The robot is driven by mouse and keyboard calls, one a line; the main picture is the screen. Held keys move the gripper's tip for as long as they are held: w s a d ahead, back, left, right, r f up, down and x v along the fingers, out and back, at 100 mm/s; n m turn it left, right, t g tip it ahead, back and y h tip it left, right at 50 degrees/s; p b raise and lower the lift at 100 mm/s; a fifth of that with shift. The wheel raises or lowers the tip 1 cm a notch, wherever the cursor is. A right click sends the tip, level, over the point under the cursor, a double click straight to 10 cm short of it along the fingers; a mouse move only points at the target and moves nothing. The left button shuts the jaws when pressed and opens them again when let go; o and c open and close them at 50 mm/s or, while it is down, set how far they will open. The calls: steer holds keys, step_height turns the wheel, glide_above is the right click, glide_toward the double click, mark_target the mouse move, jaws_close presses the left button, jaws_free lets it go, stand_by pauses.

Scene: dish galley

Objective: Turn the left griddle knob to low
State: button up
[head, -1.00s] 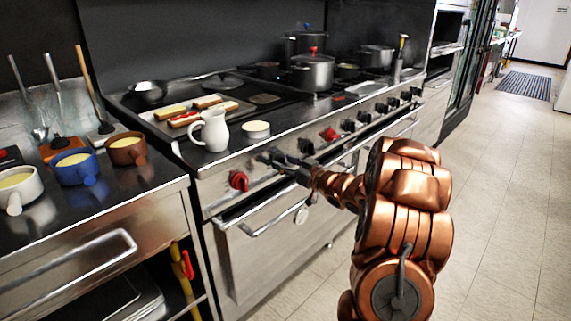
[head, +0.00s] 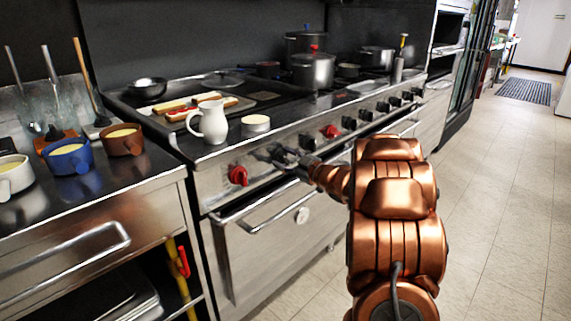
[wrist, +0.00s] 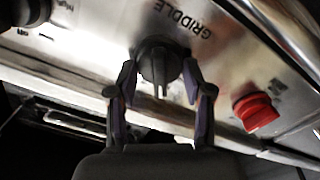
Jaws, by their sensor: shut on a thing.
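A black round knob (wrist: 158,58) sits on the steel front panel beside the printed word GRIDDLE in the wrist view. Its raised grip bar runs roughly up and down in that picture. My gripper (wrist: 163,85) has one finger on each side of this knob and is shut on it. In the head view my gripper (head: 287,158) is at the panel, between two red knobs, and hides most of the knob. The setting marks around the held knob cannot be read.
A red knob (head: 238,175) is left of my gripper, and another red knob (head: 330,131) is to its right. An oven handle (head: 270,208) runs below the panel. A white jug (head: 209,122) stands near the griddle edge above.

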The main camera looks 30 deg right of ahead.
steer(key=shift+r+n, duration=0.1)
steer(key=shift+n, duration=0.3)
steer(key=o, duration=1.2)
steer(key=v, duration=1.2)
